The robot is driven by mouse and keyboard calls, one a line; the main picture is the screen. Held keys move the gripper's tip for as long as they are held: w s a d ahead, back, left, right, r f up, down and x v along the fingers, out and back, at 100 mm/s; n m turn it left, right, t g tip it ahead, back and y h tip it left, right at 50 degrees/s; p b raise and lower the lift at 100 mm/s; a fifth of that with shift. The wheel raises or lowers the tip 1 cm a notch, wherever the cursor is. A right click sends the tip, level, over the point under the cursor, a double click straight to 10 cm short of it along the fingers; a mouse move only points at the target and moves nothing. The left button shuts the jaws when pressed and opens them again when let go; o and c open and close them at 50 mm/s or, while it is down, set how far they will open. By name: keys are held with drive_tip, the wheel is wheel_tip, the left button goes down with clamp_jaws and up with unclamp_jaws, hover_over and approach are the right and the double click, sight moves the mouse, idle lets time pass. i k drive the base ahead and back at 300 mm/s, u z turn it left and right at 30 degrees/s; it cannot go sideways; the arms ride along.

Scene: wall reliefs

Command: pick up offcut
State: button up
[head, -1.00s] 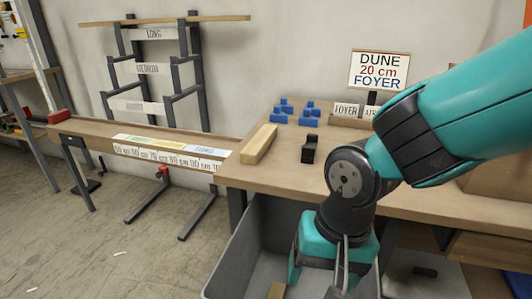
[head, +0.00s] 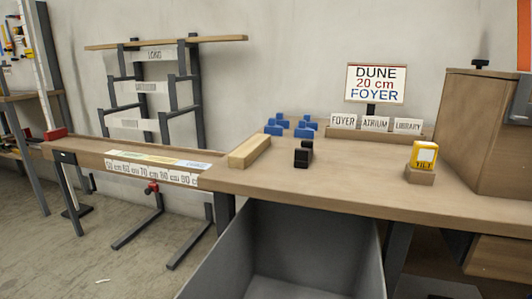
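A short light-wood block (head: 250,151) lies on the left end of the workbench top; I cannot tell whether it is the offcut. The grey open bin (head: 315,235) stands below the bench's front edge. The visible part of its inside shows no wood piece, and its front part is cut off by the frame. My gripper and arm are not in view.
A black block (head: 303,154) and several blue blocks (head: 290,125) stand on the bench (head: 360,180). A yellow tilt gauge (head: 424,158) and a wooden cabinet (head: 490,135) are at right. A ruled rail (head: 100,150) extends left. A rack (head: 155,90) holds a long board (head: 165,43).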

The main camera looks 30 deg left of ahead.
sight(242, 157)
drive_tip(key=k, duration=0.45)
drive_tip(key=u, duration=1.05)
drive_tip(key=i, duration=0.5)
